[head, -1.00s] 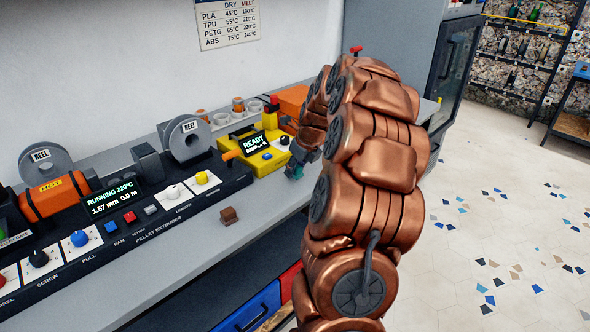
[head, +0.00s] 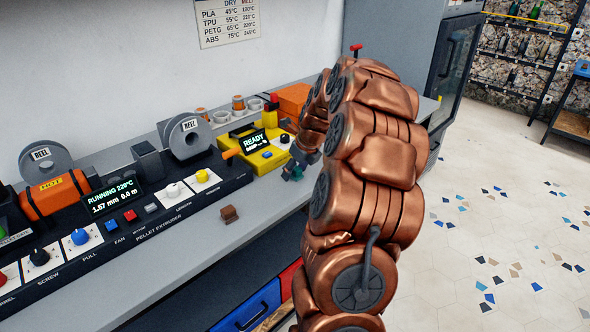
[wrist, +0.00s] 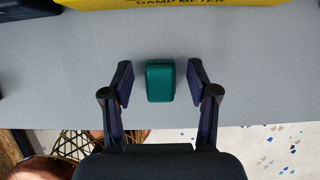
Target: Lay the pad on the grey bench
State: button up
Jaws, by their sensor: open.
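A small green block, which looks like the pad (wrist: 161,81), lies on the grey bench (wrist: 60,70) in the wrist view, below the yellow damp meter. My gripper (wrist: 160,82) is open, with one finger on each side of the pad. A gap shows between the pad and each finger, so neither touches it. In the head view my gripper (head: 293,172) is low over the grey bench (head: 185,240), near its front edge. My arm covers part of it there, and the pad is hard to make out.
The yellow damp meter (head: 262,154) reads READY and stands behind my gripper. The black pellet extruder (head: 150,213) runs along the bench to the left. A small brown block (head: 229,214) sits on the bench in front of it. Tiled floor lies beyond the bench's edge.

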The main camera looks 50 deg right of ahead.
jog(key=shift+r, duration=0.1)
jog(key=b+v, duration=0.1)
jog(key=v, duration=1.1)
jog(key=s+a+f+n+g+y, duration=0.1)
jog(key=s+a+n+g, duration=0.15)
jog(key=a+n, duration=0.85)
jog(key=s+a+f+n+g+y, duration=0.15)
jog(key=s+a+n, duration=0.4)
jog(key=a, duration=1.05)
jog(key=s+a+f+n+g+h, duration=0.1)
jog(key=s+a+f+n, duration=0.2)
jog(key=s+n, duration=0.6)
jog(key=s+a+f+n+g+h, duration=0.1)
jog(key=s+a+f+n, duration=0.2)
jog(key=s+a+n, duration=0.4)
jog(key=s+n, duration=0.1)
jog(key=n, duration=0.2)
jog(key=shift+s+f+n+g, duration=0.3)
jog(key=shift+s+n, duration=0.05)
jog(key=shift+a, duration=0.15)
